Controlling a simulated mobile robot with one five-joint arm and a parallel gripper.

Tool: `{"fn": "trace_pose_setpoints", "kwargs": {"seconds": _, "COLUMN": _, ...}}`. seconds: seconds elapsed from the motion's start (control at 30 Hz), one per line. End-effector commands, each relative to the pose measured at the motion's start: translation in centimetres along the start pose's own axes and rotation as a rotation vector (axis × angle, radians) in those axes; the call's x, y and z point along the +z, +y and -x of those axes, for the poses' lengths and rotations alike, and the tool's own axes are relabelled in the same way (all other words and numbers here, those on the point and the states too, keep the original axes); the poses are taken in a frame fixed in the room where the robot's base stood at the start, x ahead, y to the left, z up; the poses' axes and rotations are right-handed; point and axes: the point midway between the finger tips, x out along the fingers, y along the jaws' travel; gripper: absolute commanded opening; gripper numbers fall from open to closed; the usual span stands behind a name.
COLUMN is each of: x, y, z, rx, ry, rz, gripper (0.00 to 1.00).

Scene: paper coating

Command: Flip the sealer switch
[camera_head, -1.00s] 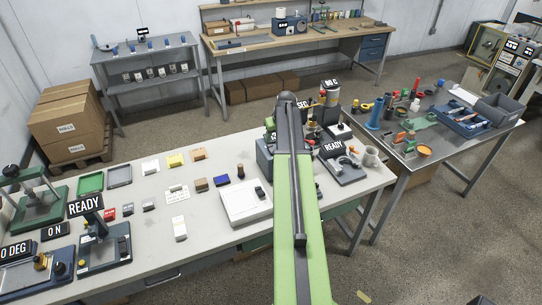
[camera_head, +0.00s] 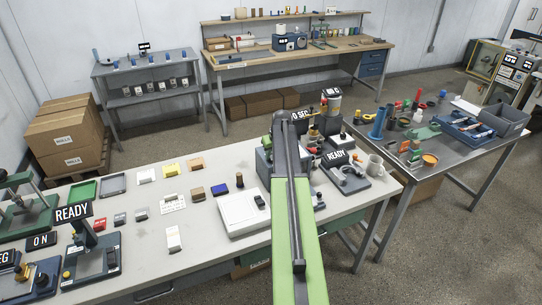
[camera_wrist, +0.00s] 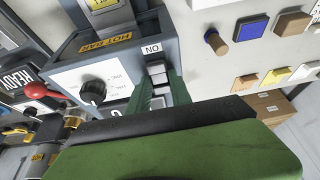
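The sealer (camera_wrist: 65,52), a blue-grey box with a HOT BAR label and a white front panel, fills the left of the wrist view. Its black round knob (camera_wrist: 92,91) is on that panel. Beside an ON label, a pale grey switch (camera_wrist: 157,71) stands out from the panel. My gripper (camera_wrist: 159,82) has its two green fingers apart, one on each side of the switch; I cannot tell whether they touch it. In the head view, the sealer (camera_head: 263,163) is partly hidden behind my green arm, and the gripper is hidden.
A white scale (camera_head: 243,213) and small coloured blocks lie left of the sealer. A 0 SEC display (camera_head: 301,115) rises behind.

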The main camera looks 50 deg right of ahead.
Motion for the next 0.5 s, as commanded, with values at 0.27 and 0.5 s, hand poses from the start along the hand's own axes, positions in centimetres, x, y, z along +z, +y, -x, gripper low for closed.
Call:
{"fn": "trace_pose_setpoints", "kwargs": {"seconds": 0.27, "x": 0.0, "y": -0.1, "z": 0.0, "rx": -0.002, "ry": -0.002, "rz": 0.0, "gripper": 0.0}}
{"fn": "trace_pose_setpoints", "kwargs": {"seconds": 0.5, "x": -1.2, "y": 0.1, "z": 0.0, "rx": -0.003, "ry": -0.165, "rz": 0.002, "gripper": 0.0}}
